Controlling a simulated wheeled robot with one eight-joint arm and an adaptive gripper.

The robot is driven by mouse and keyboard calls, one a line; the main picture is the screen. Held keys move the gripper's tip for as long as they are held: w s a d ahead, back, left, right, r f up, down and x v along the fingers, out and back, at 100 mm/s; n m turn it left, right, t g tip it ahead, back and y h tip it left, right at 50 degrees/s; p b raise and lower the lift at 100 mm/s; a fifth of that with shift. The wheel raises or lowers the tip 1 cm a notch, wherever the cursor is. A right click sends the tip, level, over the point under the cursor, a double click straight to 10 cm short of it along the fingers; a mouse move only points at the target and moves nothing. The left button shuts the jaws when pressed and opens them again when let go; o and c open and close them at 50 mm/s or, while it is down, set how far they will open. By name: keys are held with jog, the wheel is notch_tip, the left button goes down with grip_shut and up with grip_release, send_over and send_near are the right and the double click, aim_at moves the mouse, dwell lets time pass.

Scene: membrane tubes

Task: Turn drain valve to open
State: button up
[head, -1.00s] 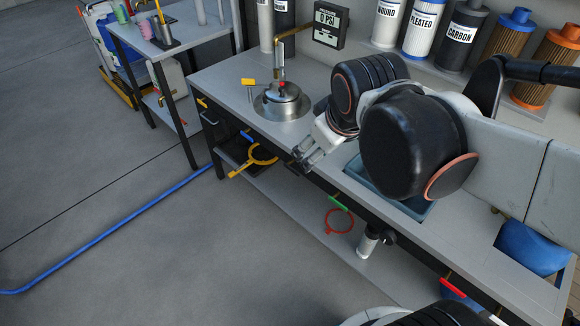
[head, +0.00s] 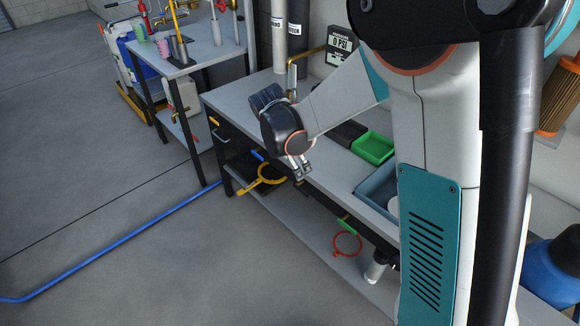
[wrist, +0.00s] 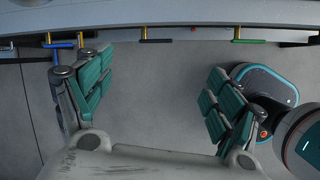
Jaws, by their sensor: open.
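Several coloured lever handles line the front of the workbench; none is labelled, so I cannot tell which is the drain valve. The blue handle (head: 258,156) also shows in the wrist view (wrist: 59,45). The green handle (head: 347,226) is farther right and shows in the wrist view too (wrist: 248,41).
The workbench (head: 235,100) has a lower shelf (head: 300,215). A yellow ring tool (head: 268,177) and a red ring (head: 347,244) show near the shelf. A green tray (head: 373,147) sits on the bench. A blue hose (head: 110,252) lies on the floor. Floor in front is open.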

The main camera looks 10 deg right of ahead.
notch_tip(320, 180, down, 5)
jog(key=w+n, duration=0.2)
jog(key=n, duration=0.1)
jog(key=b, duration=0.5)
send_near(301, 189)
jog(key=shift+h, duration=0.3)
jog(key=x, duration=0.8)
jog(key=shift+w+a+f, duration=0.2)
jog(key=shift+a+f, duration=0.05)
jog(key=shift+c, duration=0.5)
jog(key=c, duration=1)
